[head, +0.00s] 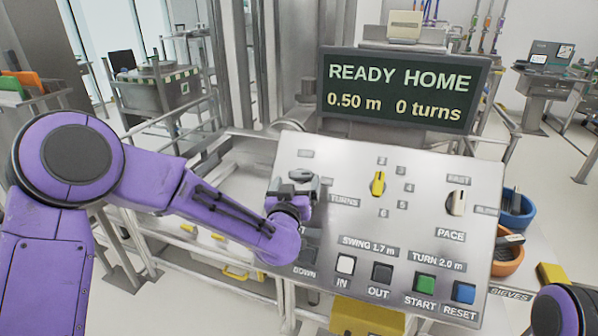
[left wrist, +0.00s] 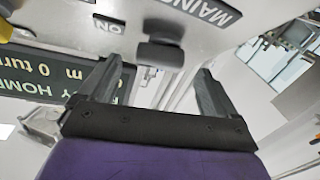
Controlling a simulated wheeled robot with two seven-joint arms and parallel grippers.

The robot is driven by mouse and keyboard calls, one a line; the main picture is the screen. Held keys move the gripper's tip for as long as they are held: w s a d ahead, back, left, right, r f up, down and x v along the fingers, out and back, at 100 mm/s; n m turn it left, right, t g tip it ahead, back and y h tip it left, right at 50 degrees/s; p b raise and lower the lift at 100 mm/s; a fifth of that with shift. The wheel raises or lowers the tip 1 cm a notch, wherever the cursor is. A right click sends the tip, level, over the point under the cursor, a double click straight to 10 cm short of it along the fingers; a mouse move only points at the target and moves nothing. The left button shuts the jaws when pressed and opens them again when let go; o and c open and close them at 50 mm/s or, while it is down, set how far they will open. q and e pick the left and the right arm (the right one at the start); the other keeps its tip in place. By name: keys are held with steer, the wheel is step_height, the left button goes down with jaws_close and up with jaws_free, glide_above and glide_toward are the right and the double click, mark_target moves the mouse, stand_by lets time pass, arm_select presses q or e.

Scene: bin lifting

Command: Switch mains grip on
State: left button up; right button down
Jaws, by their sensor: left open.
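The mains grip (left wrist: 163,25) is a dark grey knob with a crossbar on the sloped metal panel (head: 335,160). In the left wrist view it lies just ahead of and between the fingertips of my left gripper (left wrist: 160,68). A MAINS label (left wrist: 214,12) and an ON label (left wrist: 108,25) are beside it. The fingers are apart, with a visible gap on each side of the knob. In the head view, my left gripper (head: 290,191) is at the panel's upper left and partly covers the mains grip (head: 301,175). My right gripper is not in view.
The display (head: 403,90) reads READY HOME, 0.50 m, 0 turns. The panel also has a yellow turns knob (head: 378,183), a pace knob (head: 456,203), and START (head: 425,283) and RESET (head: 464,292) buttons. Blue (head: 517,212) and orange (head: 507,258) bins stand at the right.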

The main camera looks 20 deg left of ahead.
mark_target(299, 178)
arm_select(q)
steer(key=w, duration=0.3)
steer(key=shift+w+a+p, duration=0.1)
steer(key=shift+a+p, duration=0.05)
steer(key=shift+p, duration=0.15)
steer(key=shift+c, duration=0.3)
